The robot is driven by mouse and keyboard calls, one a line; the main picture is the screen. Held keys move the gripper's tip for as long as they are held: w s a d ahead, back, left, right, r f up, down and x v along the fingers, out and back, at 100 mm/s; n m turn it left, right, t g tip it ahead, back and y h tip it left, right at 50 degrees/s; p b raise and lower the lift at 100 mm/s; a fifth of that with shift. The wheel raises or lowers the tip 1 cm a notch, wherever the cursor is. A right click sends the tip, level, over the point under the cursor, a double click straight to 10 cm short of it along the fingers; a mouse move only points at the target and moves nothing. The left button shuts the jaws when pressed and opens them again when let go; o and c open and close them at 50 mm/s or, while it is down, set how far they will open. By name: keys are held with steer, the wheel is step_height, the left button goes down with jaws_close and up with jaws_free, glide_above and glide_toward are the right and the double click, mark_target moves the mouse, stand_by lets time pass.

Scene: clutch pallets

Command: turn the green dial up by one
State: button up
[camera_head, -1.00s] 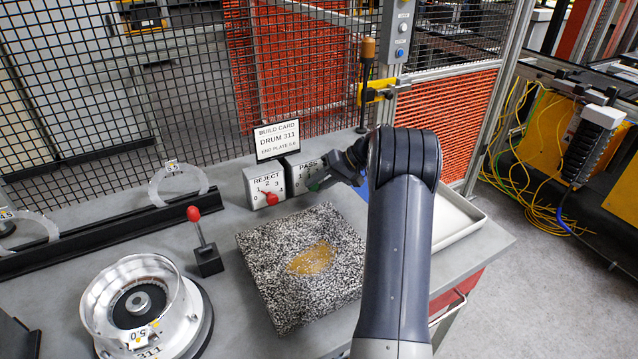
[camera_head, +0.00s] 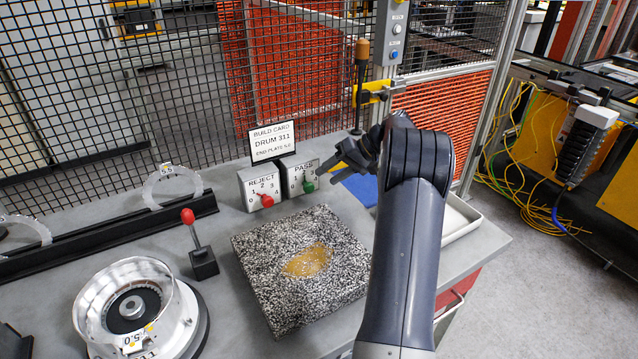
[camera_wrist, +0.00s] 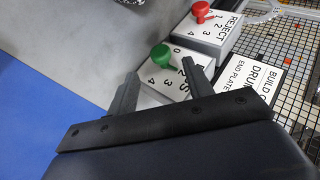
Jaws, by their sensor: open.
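The green dial (camera_head: 309,186) sits on the front of the white PASS box (camera_head: 294,180), which bears numbers from 0 to 4. In the wrist view the green dial (camera_wrist: 160,55) shows just beyond the fingertips, with the box (camera_wrist: 178,75) partly hidden behind my gripper. I cannot tell for certain which number the dial marks. My gripper (camera_head: 328,168) is open and empty, just right of and above the dial, apart from it. In the wrist view my gripper's two fingers (camera_wrist: 160,76) stand wide apart on either side of the box face.
The REJECT box (camera_head: 250,193) with a red dial (camera_head: 267,200) stands directly left of the PASS box. The build card (camera_head: 272,142) stands behind them. A speckled block (camera_head: 262,290) lies in front. A red-knobbed lever (camera_head: 188,216) and a blue sheet (camera_head: 362,188) are nearby.

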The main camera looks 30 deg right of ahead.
mark_target(313, 186)
steer(key=v, duration=0.4)
steer(key=shift+s+d+r, duration=0.15)
steer(key=shift+d+r, duration=0.1)
steer(key=shift+r, duration=0.05)
steer(key=shift+a+f, duration=0.1)
steer(key=x, duration=1)
steer(key=shift+p, duration=0.4)
steer(key=shift+w+a+f, duration=0.15)
steer(key=shift+w+a, duration=0.1)
steer(key=shift+a, duration=0.05)
steer(key=shift+d, duration=0.1)
